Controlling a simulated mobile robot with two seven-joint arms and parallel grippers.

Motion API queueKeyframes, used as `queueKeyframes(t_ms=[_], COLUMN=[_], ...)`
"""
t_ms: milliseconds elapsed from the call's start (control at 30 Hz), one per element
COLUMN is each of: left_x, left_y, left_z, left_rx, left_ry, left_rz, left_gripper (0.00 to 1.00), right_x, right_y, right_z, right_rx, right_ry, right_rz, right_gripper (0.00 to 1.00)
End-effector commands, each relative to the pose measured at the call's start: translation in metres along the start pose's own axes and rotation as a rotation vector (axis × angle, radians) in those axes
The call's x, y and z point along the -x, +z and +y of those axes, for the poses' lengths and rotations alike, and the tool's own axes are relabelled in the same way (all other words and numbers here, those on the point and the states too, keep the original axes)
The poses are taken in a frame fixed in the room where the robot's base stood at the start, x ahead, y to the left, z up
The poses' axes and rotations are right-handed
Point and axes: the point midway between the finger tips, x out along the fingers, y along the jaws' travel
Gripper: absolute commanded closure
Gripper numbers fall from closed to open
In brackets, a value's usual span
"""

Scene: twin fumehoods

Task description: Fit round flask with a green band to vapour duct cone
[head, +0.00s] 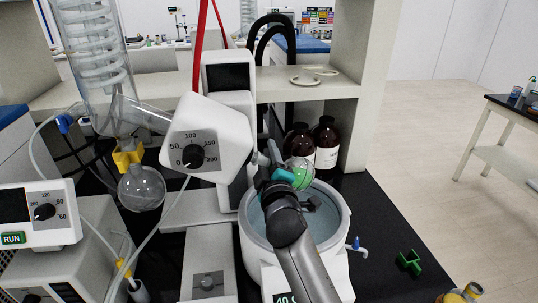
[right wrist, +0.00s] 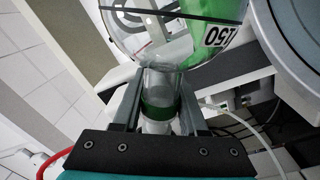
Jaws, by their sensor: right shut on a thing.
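The round flask is clear glass with green on its bulb (head: 300,172) in the head view. In the right wrist view its bulb (right wrist: 180,30) fills the top, with a "150" mark, and a green band (right wrist: 158,110) circles its neck. My right gripper (head: 270,160) is shut on the neck; in the right wrist view its two fingers (right wrist: 158,105) lie either side of it. The flask is above the back of the white heating bath, beside the evaporator's white drive head (head: 207,140). I cannot clearly make out the vapour duct cone. My left gripper is not in view.
The round heating bath (head: 343,222) stands below my right arm. Two brown bottles (head: 327,143) stand behind the flask. A receiving flask (head: 141,188) hangs under a yellow clip (head: 127,160) at left.

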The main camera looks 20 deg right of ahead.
Motion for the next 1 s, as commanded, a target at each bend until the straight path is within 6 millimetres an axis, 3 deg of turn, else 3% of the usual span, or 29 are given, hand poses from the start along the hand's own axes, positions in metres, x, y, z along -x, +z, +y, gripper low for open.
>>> queueKeyframes(t_ms=[1000], left_x=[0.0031], left_y=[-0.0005], left_z=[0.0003], left_rx=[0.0], left_ry=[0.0], left_rz=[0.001], left_gripper=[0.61], right_x=[-0.0002], right_y=[-0.0068], right_z=[0.0009], right_rx=[0.001], right_ry=[0.002], right_rz=[0.002], right_gripper=[1.0])
